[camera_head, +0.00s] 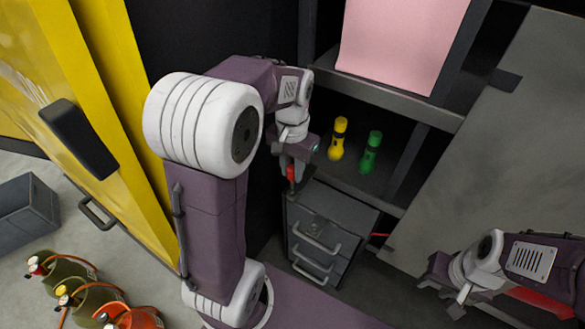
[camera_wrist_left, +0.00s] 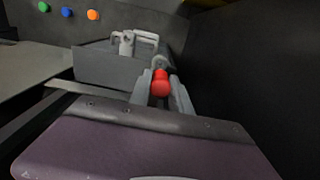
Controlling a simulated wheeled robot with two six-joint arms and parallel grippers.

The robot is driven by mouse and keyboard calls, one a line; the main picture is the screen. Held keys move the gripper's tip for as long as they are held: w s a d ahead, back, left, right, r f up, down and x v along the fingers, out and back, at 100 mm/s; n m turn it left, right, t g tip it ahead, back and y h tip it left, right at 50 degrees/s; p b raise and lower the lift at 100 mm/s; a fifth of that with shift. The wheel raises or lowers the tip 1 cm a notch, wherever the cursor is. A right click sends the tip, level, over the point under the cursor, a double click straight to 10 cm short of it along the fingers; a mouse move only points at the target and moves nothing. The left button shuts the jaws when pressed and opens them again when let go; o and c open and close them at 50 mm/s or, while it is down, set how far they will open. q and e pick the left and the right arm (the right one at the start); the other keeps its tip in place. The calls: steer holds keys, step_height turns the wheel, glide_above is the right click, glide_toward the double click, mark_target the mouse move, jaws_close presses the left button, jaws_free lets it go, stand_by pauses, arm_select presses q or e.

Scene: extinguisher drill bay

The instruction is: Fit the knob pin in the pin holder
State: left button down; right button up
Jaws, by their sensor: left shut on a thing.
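The knob pin (camera_head: 291,173) has a red knob. In the left wrist view the red knob (camera_wrist_left: 160,84) sits between the two grey fingers. My left gripper (camera_head: 291,178) is shut on it, above the back left part of a grey drawer cabinet (camera_head: 316,222). A grey rounded part (camera_wrist_left: 161,62) shows just beyond the knob in the left wrist view. The pin's lower end is hidden, and I cannot make out the pin holder for certain. My right gripper (camera_head: 441,292) is open and empty at the lower right.
A yellow flashlight (camera_head: 338,140) and a green flashlight (camera_head: 370,152) stand on the shelf behind the cabinet. A pink panel (camera_head: 400,40) is above. A yellow cabinet door (camera_head: 85,120) is at left, with several extinguishers (camera_head: 75,295) on the floor below.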

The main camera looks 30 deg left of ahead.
mark_target(293, 186)
arm_select(q)
steer(key=shift+f+b, duration=2.6)
steer(key=shift+f, duration=1)
steer(key=c, duration=1.1)
jaws_free()
steer(key=shift+r, duration=0.1)
step_height(293, 186, up, 9)
steer(key=shift+r+b, duration=0.1)
steer(key=shift+b, duration=0.4)
